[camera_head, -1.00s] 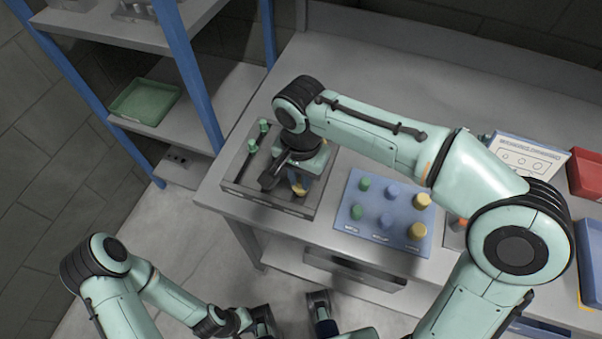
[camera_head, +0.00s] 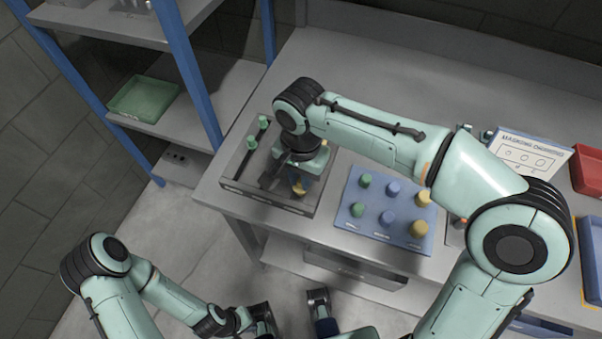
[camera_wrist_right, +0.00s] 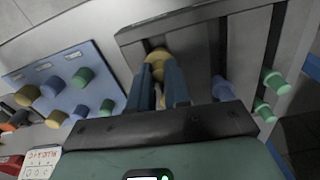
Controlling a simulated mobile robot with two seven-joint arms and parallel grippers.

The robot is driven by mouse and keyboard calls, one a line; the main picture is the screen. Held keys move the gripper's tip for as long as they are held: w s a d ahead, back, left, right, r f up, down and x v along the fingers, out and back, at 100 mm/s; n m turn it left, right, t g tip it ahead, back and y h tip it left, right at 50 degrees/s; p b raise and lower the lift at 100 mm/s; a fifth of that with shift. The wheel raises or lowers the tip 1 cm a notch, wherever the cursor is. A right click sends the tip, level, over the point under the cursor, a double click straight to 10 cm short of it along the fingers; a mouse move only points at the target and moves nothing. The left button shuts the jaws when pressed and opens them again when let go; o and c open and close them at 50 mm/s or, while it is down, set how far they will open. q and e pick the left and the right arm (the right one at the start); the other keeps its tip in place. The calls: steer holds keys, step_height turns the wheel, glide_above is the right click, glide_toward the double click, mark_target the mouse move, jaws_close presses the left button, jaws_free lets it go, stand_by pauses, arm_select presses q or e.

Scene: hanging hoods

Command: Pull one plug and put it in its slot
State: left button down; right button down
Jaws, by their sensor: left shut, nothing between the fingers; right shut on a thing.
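My right gripper (camera_wrist_right: 160,85) is shut on a yellow plug (camera_wrist_right: 158,60) over the grey slotted tray (camera_head: 232,184). In the right wrist view a blue plug (camera_wrist_right: 222,88) and green plugs (camera_wrist_right: 272,80) stand in other channels of the tray. The blue panel (camera_head: 350,221) beside the tray bears several green, blue and yellow plugs. My left gripper (camera_head: 324,326) is shut and empty at the bottom edge, partly cut off, away from the bench.
A sign (camera_head: 525,160) stands right of the panel, with a red bin (camera_head: 585,172) and a blue tray (camera_head: 590,255) beyond it. A shelf with a green tray (camera_head: 143,98) stands at the left. The bench behind my right arm is bare.

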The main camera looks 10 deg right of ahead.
arm_select(q)
steer(key=shift+f, duration=0.1)
arm_select(e)
steer(key=shift+f, duration=0.2)
steer(key=c, duration=1)
jaws_free()
steer(key=shift+r, duration=0.35)
arm_select(q)
steer(key=r+p, duration=0.3)
steer(key=shift+s+r, duration=0.1)
steer(key=shift+s, duration=0.1)
arm_select(e)
step_height(320, 180, up, 13)
arm_select(q)
steer(key=shift+s, duration=0.1)
arm_select(e)
steer(key=shift+f, duration=0.15)
